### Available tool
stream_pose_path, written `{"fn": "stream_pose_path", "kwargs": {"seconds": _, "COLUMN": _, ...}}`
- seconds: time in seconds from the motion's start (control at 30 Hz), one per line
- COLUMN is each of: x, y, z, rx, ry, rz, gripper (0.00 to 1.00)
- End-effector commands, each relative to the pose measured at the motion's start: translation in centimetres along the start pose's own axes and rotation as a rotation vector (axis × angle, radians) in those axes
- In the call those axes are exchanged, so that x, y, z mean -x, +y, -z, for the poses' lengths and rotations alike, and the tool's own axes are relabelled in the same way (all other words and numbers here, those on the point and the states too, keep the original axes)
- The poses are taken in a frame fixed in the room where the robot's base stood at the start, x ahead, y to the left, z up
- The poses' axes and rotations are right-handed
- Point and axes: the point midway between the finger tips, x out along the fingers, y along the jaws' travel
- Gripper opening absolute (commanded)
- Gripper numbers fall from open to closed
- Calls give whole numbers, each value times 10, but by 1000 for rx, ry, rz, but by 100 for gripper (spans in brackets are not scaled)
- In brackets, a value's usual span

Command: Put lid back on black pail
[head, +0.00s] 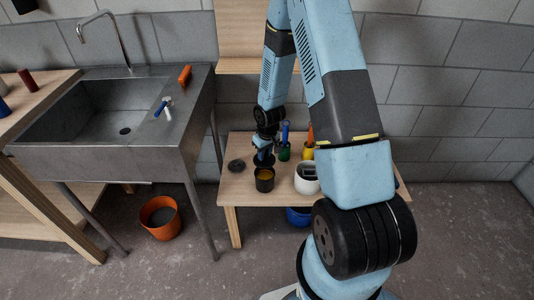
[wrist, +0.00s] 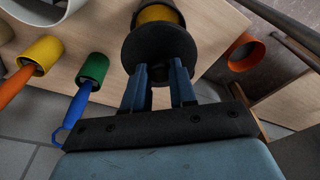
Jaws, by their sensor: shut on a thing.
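The black pail (head: 264,184) stands upright and uncovered on the small wooden table, with yellow inside it. It also shows at the top of the wrist view (wrist: 158,14). My gripper (wrist: 158,72) is shut on a dark round lid (wrist: 160,48), just behind the pail in the head view (head: 264,156). In the wrist view the lid hides part of the pail. I cannot tell whether lid and pail touch.
A dark disc (head: 236,166) lies on the table left of the pail. A white pot (head: 307,179) stands at its right. An orange bucket (head: 160,217) is on the floor beneath the steel sink (head: 90,150).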

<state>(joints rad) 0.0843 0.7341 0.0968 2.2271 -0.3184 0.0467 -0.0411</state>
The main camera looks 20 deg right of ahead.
Motion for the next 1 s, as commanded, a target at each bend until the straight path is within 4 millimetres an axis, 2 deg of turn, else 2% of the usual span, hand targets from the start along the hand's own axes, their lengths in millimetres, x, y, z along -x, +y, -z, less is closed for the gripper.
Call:
{"fn": "stream_pose_path", "kwargs": {"seconds": 0.8, "x": -56, "y": -2, "z": -11, "rx": 29, "ry": 1, "rz": 6, "gripper": 0}}
{"fn": "stream_pose_path", "kwargs": {"seconds": 1.0, "x": -63, "y": -1, "z": -12, "rx": 28, "ry": 2, "rz": 5, "gripper": 0}}
